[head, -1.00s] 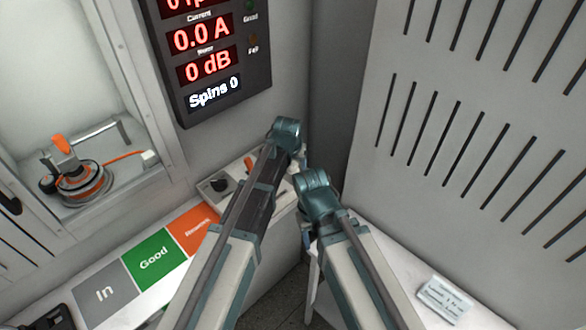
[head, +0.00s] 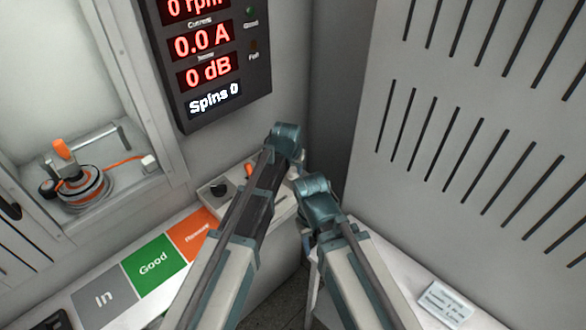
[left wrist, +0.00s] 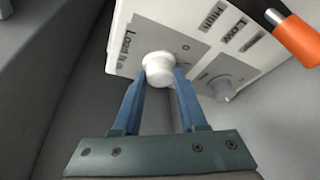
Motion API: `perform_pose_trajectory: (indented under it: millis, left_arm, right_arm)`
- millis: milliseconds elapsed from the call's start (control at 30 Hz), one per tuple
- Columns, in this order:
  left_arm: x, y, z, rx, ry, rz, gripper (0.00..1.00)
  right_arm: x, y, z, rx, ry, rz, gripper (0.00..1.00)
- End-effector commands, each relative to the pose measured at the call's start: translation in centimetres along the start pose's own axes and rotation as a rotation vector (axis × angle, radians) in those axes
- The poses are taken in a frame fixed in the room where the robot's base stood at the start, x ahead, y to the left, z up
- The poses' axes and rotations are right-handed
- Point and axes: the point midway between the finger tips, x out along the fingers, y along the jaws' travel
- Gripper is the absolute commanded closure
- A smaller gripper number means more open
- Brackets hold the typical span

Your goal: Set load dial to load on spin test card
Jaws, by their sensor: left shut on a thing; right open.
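The load dial (left wrist: 158,68) is a white round knob on a light control panel, next to a "Load N m" label, in the left wrist view. My left gripper (left wrist: 159,80) is shut on this dial, with a blue finger on each side. In the head view my left gripper (head: 284,142) is at the panel and my arm hides the dial. My right gripper (head: 313,188) is open, lower and to the right; its fingertips are hardly visible. A small printed card (head: 445,300), probably the spin test card, lies on the right table, too blurred to read.
A second knob (left wrist: 224,87) and an orange-tipped lever (left wrist: 298,38) are on the same panel. A display (head: 208,60) above reads 0.0 A, 0 dB, Spins 0. A motor with an orange part (head: 82,185) sits in the bay at left. Grey, green (head: 152,263) and orange mats line the counter.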

Motion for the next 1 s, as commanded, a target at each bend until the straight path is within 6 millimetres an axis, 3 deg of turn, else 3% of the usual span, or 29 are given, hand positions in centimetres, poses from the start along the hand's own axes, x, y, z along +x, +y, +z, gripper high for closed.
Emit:
perform_pose_trajectory:
  millis: [600, 1000]
  left_arm:
    - [0.04, -0.3, -0.07, 0.413, 0.011, 0.172, 1.0]
    - [0.04, -0.36, -0.04, 0.576, 0.015, 0.239, 1.0]
  right_arm:
    - [0.01, 0.0, 0.0, 0.0, 0.0, 0.0, 0.5]
    - [0.01, 0.0, 0.0, 0.0, 0.0, 0.0, 0.5]
